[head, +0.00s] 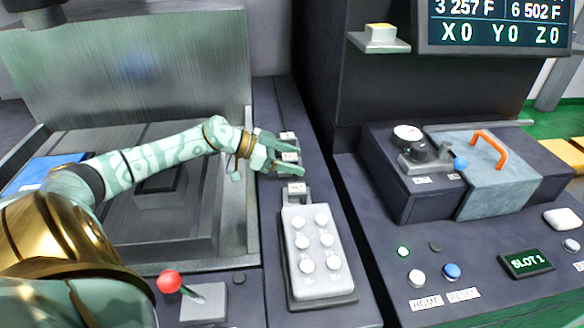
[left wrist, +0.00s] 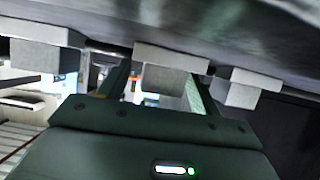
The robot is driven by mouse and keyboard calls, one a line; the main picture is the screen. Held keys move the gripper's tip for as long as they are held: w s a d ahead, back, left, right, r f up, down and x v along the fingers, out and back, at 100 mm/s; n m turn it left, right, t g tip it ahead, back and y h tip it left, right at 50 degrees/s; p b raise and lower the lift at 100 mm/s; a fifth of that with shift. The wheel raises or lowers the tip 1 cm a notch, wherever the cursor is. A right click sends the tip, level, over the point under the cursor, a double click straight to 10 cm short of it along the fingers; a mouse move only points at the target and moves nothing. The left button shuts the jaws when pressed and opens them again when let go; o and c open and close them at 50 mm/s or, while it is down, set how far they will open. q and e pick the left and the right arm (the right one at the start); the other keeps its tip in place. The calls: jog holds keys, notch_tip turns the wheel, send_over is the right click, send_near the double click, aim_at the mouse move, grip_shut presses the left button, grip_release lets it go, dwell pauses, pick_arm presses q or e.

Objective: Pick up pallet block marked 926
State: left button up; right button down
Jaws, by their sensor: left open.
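Several small grey pallet blocks with white labels sit in a row on the dark ledge: a far block (head: 287,135), a middle block (head: 290,157) and a near block (head: 296,188). Their numbers are too small to read, so I cannot tell which is 926. My left gripper (head: 297,158) is open at the middle block, one finger on each side of it. In the left wrist view a block (left wrist: 170,76) shows between the open fingers (left wrist: 160,90), with other blocks to the left (left wrist: 40,55) and right (left wrist: 240,90). Whether the fingers touch it is unclear. My right gripper is out of view.
A grey button pendant (head: 318,250) lies just in front of the near block. A red-knobbed lever (head: 169,282) stands at the front left. To the right is a dark box (head: 400,190) with an orange-handled lid (head: 488,190).

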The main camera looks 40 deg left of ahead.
pick_arm(q)
jog(key=shift+r, duration=0.1)
jog(key=c, duration=1)
jog(key=shift+r, duration=0.15)
